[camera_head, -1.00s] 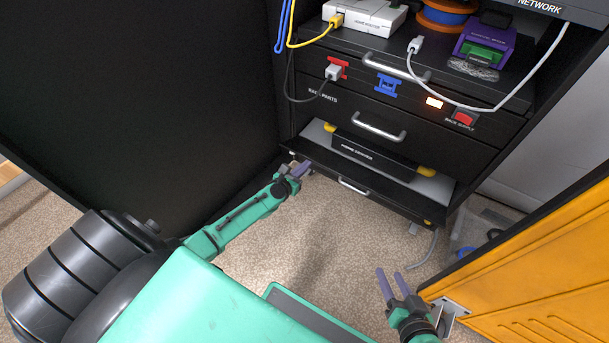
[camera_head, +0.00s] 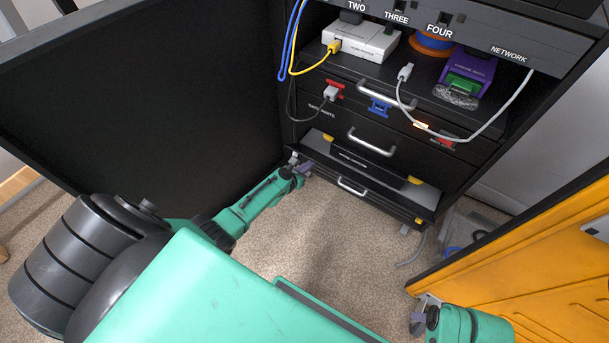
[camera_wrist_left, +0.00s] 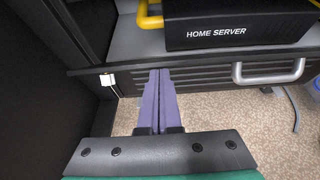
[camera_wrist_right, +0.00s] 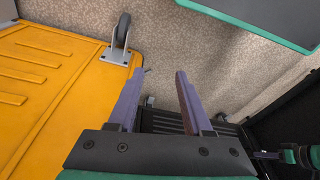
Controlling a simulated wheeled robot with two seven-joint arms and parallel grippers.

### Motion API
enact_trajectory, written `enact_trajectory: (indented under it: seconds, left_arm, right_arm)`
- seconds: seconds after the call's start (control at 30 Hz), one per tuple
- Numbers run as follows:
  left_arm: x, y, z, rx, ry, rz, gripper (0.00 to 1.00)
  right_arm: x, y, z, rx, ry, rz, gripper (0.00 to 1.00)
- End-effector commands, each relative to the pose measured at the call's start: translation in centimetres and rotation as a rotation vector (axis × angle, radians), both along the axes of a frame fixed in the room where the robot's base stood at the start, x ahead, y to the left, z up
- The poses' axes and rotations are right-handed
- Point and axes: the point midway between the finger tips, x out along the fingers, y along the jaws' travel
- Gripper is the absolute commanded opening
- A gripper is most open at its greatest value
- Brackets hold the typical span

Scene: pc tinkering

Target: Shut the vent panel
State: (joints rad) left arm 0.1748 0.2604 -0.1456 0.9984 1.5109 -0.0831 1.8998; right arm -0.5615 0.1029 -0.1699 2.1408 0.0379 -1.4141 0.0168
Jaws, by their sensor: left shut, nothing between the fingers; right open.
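The vent panel (camera_head: 365,192) is the low dark slatted front with a silver handle, at the bottom of the rack under the home server (camera_head: 365,160). In the left wrist view, the slatted panel (camera_wrist_left: 205,82) runs across below the server shelf. My left gripper (camera_head: 305,167) is shut and empty at the panel's left end. Its fingertips (camera_wrist_left: 160,72) overlap the slats in that view; I cannot tell whether they touch. My right gripper (camera_wrist_right: 157,75) is open and empty, away from the panel, near the yellow door; its fingers are not clear in the head view.
A black door (camera_head: 170,100) stands open at the left, close beside my left arm. A yellow door (camera_head: 540,265) on a caster (camera_wrist_right: 122,30) stands open at the right. Drawers (camera_head: 375,120) and cables are above the server. Carpet (camera_head: 330,235) between the doors is clear.

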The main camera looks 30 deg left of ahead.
Motion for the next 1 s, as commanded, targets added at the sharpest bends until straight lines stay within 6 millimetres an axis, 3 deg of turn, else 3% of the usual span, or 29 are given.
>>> enact_trajectory:
  seconds: [0.43, 0.7, 1.0]
  left_arm:
    - [3.8, -0.3, 3.9, -0.004, -0.004, 0.001, 0.0]
    - [6.2, -0.5, 5.0, -0.004, -0.002, -0.001, 0.0]
    - [7.1, -0.6, 5.5, -0.002, 0.0, -0.001, 0.0]
  right_arm:
    - [-0.8, -1.0, -5.8, -0.025, 0.019, -0.018, 0.5]
    - [-0.9, -1.0, -6.2, -0.025, 0.016, -0.018, 0.5]
    - [-0.8, -0.9, -6.1, -0.024, 0.016, -0.018, 0.5]
